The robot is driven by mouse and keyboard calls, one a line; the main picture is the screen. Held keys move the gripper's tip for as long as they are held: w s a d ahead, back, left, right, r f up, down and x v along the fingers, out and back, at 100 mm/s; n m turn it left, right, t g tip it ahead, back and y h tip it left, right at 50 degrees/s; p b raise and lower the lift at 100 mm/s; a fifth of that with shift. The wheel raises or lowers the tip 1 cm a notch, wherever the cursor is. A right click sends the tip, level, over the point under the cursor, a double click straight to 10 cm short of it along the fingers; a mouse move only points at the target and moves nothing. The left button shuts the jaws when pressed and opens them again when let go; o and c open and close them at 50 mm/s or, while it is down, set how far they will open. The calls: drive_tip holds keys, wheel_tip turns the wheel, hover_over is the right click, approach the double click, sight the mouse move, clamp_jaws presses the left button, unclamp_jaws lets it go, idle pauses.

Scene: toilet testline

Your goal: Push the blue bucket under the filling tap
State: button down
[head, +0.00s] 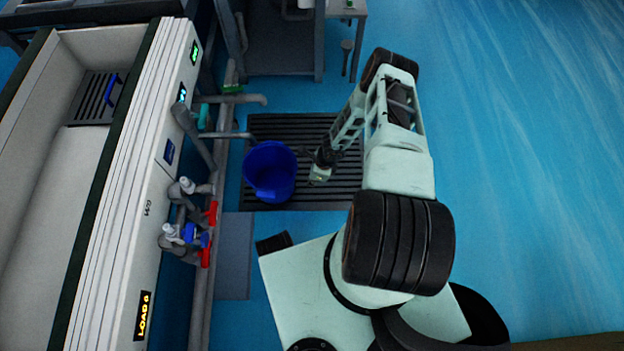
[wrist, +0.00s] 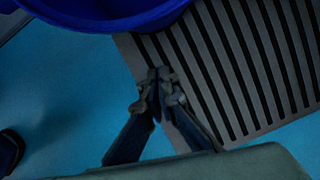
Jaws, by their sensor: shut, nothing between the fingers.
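The blue bucket (head: 270,171) stands on the left part of a dark slatted floor grate (head: 330,197). Its rim also shows at the top of the wrist view (wrist: 110,18). Grey tap pipes (head: 240,99) reach out from the white unit over the grate's left edge, above the bucket in the picture; I cannot tell which is the filling tap. My gripper (head: 308,154) is just right of the bucket; I cannot tell whether it touches. In the wrist view my gripper (wrist: 158,80) is shut and empty, with the bucket beyond its fingertips.
The white trough unit (head: 155,150) runs along the left. Valves with red handles (head: 208,232) stick out of its side. A grey mat (head: 235,255) lies below the grate. A table (head: 345,10) stands at the back. Blue floor on the right is free.

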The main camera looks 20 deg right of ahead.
sight(293, 185)
drive_tip(key=b+x, duration=0.2)
drive_tip(key=x, duration=0.3)
drive_tip(key=shift+f+b, duration=0.25)
drive_tip(key=shift+b, duration=0.1)
drive_tip(key=shift+w+a+r+b, duration=0.1)
drive_tip(key=shift+w+a+b, duration=0.15)
drive_tip(key=shift+a, duration=0.25)
drive_tip(key=shift+w+a+r+b, duration=0.15)
drive_tip(key=shift+w+a, duration=0.25)
drive_tip(key=shift+a, duration=0.15)
drive_tip(key=shift+w+a+r+b, duration=0.15)
drive_tip(key=shift+w+a+b, duration=0.2)
drive_tip(key=shift+a, duration=0.3)
drive_tip(key=shift+w+a+r+p, duration=0.1)
drive_tip(key=shift+w+a+p, duration=0.1)
drive_tip(key=shift+a+p, duration=0.25)
drive_tip(key=shift+w+a+r+p, duration=0.1)
drive_tip(key=shift+w+a+p, duration=0.15)
drive_tip(key=shift+a, duration=0.25)
drive_tip(key=shift+w+a+f+p, duration=0.2)
drive_tip(key=shift+w+a+p, duration=0.25)
drive_tip(key=shift+w+a, duration=0.25)
drive_tip(key=shift+s, duration=0.15)
